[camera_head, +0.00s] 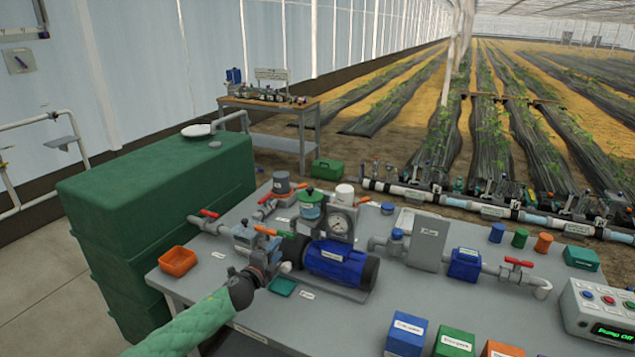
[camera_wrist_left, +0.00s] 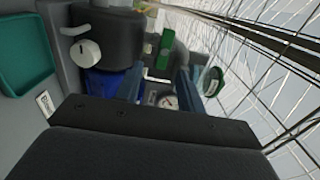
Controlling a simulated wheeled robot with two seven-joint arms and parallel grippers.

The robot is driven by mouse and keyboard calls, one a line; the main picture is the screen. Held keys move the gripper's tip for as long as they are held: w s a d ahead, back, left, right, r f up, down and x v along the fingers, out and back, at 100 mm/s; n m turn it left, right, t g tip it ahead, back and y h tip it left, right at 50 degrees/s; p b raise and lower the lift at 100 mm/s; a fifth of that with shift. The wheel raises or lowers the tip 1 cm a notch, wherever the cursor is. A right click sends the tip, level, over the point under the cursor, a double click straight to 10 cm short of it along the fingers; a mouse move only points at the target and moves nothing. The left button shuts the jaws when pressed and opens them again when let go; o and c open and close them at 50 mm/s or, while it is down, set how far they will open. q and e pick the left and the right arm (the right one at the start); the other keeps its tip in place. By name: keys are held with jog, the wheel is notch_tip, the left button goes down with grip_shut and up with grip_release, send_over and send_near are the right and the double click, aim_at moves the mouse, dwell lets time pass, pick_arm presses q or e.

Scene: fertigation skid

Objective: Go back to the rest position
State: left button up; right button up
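My left arm, in a green sleeve, reaches in from the bottom left of the head view. My right gripper shows in neither view.
The grey bench (camera_head: 222,275) carries an orange bin (camera_head: 177,261), a green tray (camera_head: 283,287), pipes and a grey box (camera_head: 430,244). Coloured boxes (camera_head: 406,335) line its front edge. A "Pump Off" control box (camera_head: 600,310) stands at right. A green tank (camera_head: 150,200) borders the left.

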pick_arm(q)
jog(key=s+d+f+n+g+y, duration=0.15)
jog(key=s+f+n, duration=0.25)
jog(key=s, duration=0.4)
jog(key=s+f+n+g+y, duration=0.25)
jog(key=s+f+n, duration=0.2)
jog(key=s, duration=0.35)
jog(key=s+d+f+n+g+y, duration=0.1)
jog(key=s+f+n+y, duration=0.15)
jog(key=s+n, duration=0.45)
jog(key=s+a+f+n+g, duration=0.2)
jog(key=s+g, duration=0.2)
jog(key=s, duration=1.1)
jog(key=s+a+f+n+g, duration=0.15)
jog(key=s+g, duration=0.25)
jog(key=s, duration=1)
jog(key=s+d+f+g, duration=0.1)
jog(key=s+f, duration=0.1)
jog(key=f, duration=1.1)
jog(key=s+d+f+h, duration=0.1)
jog(key=s+f, duration=0.1)
jog(key=f, duration=1.2)
jog(key=s+d+f+g, duration=0.1)
jog(key=s+f, duration=0.1)
jog(key=f, duration=1.2)
jog(key=shift+d+f+n+g, duration=0.15)
jog(key=shift+d+n+g, duration=0.15)
jog(key=shift+n, duration=0.1)
